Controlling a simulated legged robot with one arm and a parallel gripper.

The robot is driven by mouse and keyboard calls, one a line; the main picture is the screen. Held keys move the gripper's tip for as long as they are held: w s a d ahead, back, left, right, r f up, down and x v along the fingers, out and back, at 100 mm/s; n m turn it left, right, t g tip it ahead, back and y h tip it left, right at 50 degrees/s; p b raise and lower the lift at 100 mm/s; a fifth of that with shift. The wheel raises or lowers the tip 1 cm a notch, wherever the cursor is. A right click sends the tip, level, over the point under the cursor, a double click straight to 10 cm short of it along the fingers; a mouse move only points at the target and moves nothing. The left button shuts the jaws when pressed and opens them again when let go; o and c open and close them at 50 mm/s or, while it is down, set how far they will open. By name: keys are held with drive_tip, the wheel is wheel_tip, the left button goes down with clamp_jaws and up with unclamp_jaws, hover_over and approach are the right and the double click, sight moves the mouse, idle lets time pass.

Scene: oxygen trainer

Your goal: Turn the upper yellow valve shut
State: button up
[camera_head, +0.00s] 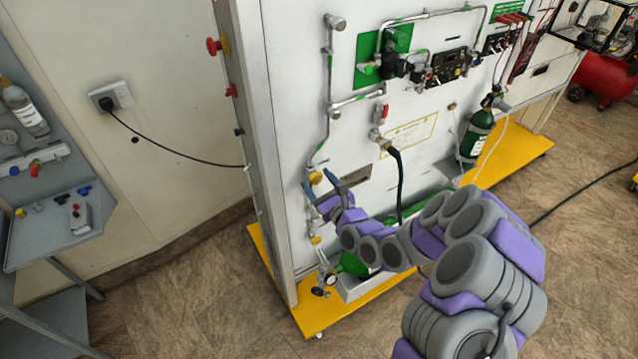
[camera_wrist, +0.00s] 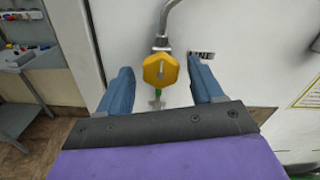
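The upper yellow valve (camera_head: 315,178) sits on the white panel, at the lower end of a grey pipe. In the wrist view the yellow valve knob (camera_wrist: 160,69) faces me, between and just beyond my two blue fingers. My gripper (camera_head: 321,182) is open, with one finger to each side of the knob; I see a gap on both sides and no clear contact. A lower yellow valve (camera_head: 315,240) sits below it on the same line, under my gripper in the head view.
Below are a gauge (camera_head: 331,279) and a green cylinder (camera_head: 352,264) on the yellow base (camera_head: 375,300). A black hose (camera_head: 399,185) hangs to the right of my gripper. A grey shelf unit (camera_head: 60,235) stands at the left; the floor between is clear.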

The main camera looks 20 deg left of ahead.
drive_tip(key=shift+d, duration=0.1)
drive_tip(key=p+v, duration=0.9)
drive_tip(key=v, duration=0.8)
drive_tip(key=shift+s, duration=0.15)
idle(0.6)
